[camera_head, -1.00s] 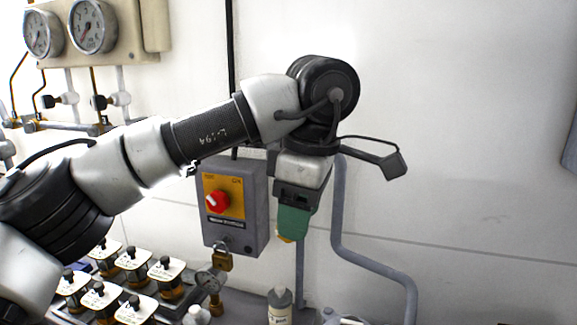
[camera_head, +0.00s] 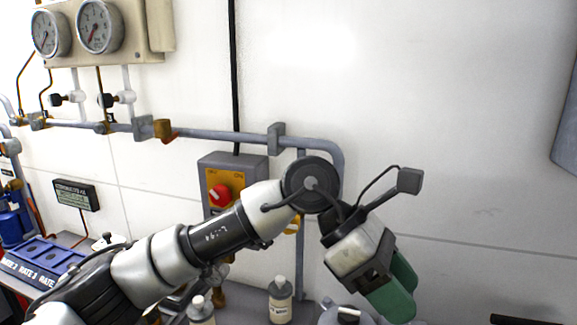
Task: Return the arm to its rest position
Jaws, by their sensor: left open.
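My left arm (camera_head: 160,262) comes in from the lower left, with its wrist joint in front of the pipe on the white wall. My left gripper (camera_head: 402,290) has green fingers and points down to the right. It is open, and I see nothing held in it. The gap between its fingertips is mostly hidden by the near finger. My right gripper does not show.
A grey switch box with a red knob (camera_head: 220,195) is on the wall, partly behind my arm. White bottles (camera_head: 280,300) stand below the wrist. A blue rack (camera_head: 42,262) lies at left. Gauges (camera_head: 100,27) hang at upper left. The wall at upper right is bare.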

